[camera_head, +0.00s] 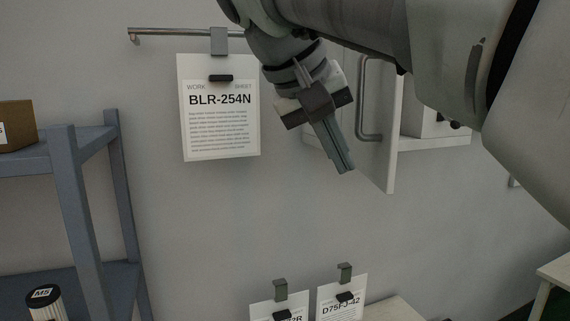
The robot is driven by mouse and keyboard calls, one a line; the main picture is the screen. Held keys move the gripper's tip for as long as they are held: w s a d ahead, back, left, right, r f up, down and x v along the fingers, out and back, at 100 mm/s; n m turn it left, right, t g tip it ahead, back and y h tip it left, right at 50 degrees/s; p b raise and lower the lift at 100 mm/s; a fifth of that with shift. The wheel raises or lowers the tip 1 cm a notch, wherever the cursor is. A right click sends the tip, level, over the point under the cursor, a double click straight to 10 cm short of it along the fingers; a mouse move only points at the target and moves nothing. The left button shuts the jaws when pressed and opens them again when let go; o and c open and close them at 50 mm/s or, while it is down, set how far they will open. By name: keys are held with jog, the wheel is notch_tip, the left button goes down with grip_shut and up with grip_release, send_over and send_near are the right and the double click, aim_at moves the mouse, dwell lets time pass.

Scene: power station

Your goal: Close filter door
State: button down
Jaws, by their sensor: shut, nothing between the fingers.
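A white wall cabinet (436,146) hangs on the grey wall at centre right. Its white door (376,150) stands open, swung out from the wall, with a grey bar handle (365,110) on its face. My gripper (345,168) is shut and empty, pointing down and to the right, just left of the door and its handle. I cannot tell whether it touches the door. My arm hides the upper part of the cabinet and door. Inside the cabinet a light box-like thing (425,122) shows in part.
A work sheet reading BLR-254N (221,125) hangs from a wall rail (165,33) at left. A blue-grey shelf (75,190) stands at far left with a box (17,125) and a filter (45,303). Two clipped sheets (341,292) stand below. The wall below the door is clear.

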aim_at(382, 184)
jog(key=shift+w+d+f+p, duration=0.1)
jog(key=shift+d+f, duration=0.1)
jog(key=shift+d, duration=0.6)
jog(key=shift+w+d+f+p, duration=0.15)
jog(key=shift+d+f, duration=0.1)
jog(key=shift+d, duration=0.55)
jog(key=shift+w+d+f+p, duration=0.1)
jog(key=shift+d+f, duration=0.1)
jog(key=shift+d, duration=0.6)
jog(key=shift+d, duration=0.15)
